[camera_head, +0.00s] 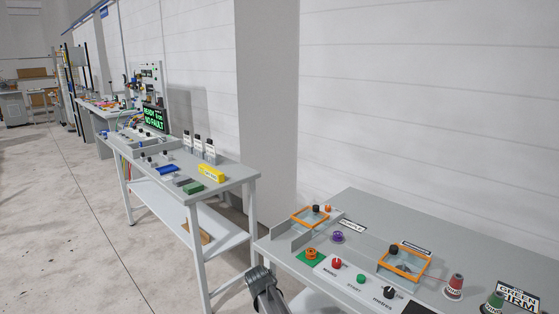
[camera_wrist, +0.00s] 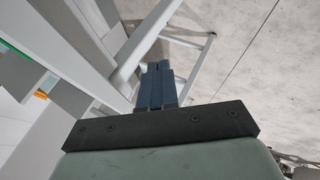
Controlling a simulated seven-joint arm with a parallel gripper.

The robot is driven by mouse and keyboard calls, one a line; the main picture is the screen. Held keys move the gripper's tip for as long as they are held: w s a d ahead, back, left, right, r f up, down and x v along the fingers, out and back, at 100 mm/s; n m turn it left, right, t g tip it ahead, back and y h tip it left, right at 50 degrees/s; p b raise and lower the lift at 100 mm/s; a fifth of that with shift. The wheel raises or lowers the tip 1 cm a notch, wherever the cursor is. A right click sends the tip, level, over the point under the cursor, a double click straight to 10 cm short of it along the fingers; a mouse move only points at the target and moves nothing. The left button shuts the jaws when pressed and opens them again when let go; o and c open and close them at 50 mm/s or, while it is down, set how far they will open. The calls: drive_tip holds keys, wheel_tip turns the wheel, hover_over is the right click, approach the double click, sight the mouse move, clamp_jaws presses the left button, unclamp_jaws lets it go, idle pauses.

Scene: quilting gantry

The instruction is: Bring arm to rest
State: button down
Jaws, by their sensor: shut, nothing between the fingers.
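My gripper (camera_wrist: 159,68) shows in the wrist view with its two dark fingers together and nothing between them. It points past the grey legs of a table, with the concrete floor behind. In the head view a grey part of my arm (camera_head: 264,287) shows at the bottom middle, low beside the left front edge of the near table (camera_head: 362,205). Whether the fingers show in the head view I cannot tell. No object is in contact with the fingers as far as I can see.
The near table carries orange-framed boxes, knobs, a control panel (camera_head: 350,279) and thread spools (camera_head: 454,286). A second table (camera_head: 240,172) stands beyond, with a yellow box (camera_head: 211,173) and a green-lettered screen (camera_head: 154,117). Open floor (camera_head: 70,220) lies at left; a white wall (camera_head: 430,100) is behind.

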drive_tip(key=s+d+f+m+g+h, duration=0.1)
drive_tip(key=s+d+f+m+g, duration=0.25)
drive_tip(key=s+d+f, duration=0.65)
drive_tip(key=s+d+f+m+g, duration=0.2)
drive_tip(key=s+d+f+g, duration=0.35)
drive_tip(key=s+f, duration=0.9)
drive_tip(key=s+d+f+m+g, duration=0.2)
drive_tip(key=s, duration=0.8)
drive_tip(key=s+d+f+m+g+y, duration=0.1)
drive_tip(key=s+d+f+g, duration=0.1)
drive_tip(key=s, duration=0.8)
drive_tip(key=s+d+f+m+g, duration=0.1)
drive_tip(key=s+d+f+m, duration=0.1)
drive_tip(key=s, duration=0.9)
drive_tip(key=shift+d+f+m+g, duration=0.4)
drive_tip(key=shift+d+f, duration=0.3)
drive_tip(key=shift+f, duration=0.25)
